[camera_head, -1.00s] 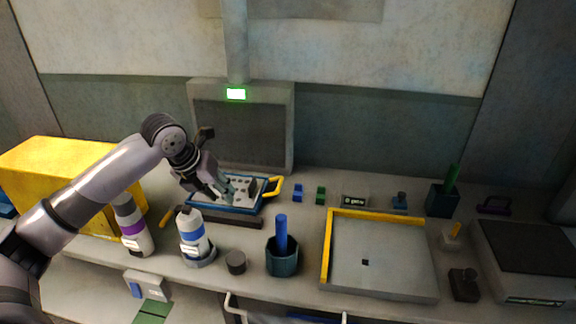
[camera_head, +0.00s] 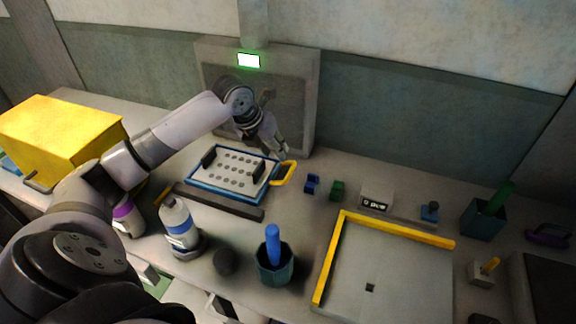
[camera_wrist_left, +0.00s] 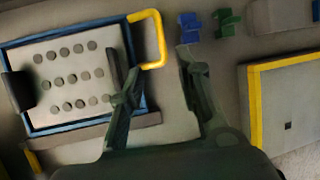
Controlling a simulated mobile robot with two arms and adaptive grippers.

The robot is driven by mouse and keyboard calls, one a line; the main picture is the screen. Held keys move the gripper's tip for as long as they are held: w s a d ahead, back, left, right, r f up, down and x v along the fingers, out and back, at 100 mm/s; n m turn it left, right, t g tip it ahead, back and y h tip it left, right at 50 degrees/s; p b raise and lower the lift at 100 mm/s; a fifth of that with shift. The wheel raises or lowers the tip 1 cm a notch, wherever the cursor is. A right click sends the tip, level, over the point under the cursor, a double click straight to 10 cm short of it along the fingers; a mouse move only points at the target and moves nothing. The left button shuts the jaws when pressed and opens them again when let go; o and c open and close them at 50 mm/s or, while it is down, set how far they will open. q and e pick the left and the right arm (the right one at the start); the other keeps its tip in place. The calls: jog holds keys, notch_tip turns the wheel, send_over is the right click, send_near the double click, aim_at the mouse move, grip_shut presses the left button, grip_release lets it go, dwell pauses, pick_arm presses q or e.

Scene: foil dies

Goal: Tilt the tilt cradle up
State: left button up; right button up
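The tilt cradle (camera_head: 196,190) is a blue-framed tray that appears to lie flat on the bench, left of centre. It holds a pale plate (camera_head: 232,172) with rows of round grey spots and a black block at each side. A yellow loop handle (camera_head: 284,174) sticks out from its right side; it also shows in the left wrist view (camera_wrist_left: 161,38). My left gripper (camera_head: 280,148) is above the handle. My right gripper is not in view.
A dark bar (camera_head: 218,202) lies in front of the cradle. A white bottle (camera_head: 178,226) and a teal cup (camera_head: 275,264) stand nearer. Blue (camera_head: 311,184) and green (camera_head: 337,190) blocks sit right of the handle. A yellow-edged tray (camera_head: 395,275) fills the right front.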

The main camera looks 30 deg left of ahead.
aim_at(290, 171)
pick_arm(q)
jog(key=p+x, duration=0.1)
jog(key=x, duration=0.9)
jog(key=shift+w+d+f, duration=0.1)
jog(key=shift+w, duration=0.1)
jog(key=shift+p+x, duration=0.3)
jog(key=shift+x, duration=0.5)
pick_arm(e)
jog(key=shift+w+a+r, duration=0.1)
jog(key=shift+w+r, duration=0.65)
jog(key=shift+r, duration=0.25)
pick_arm(q)
grip_shut()
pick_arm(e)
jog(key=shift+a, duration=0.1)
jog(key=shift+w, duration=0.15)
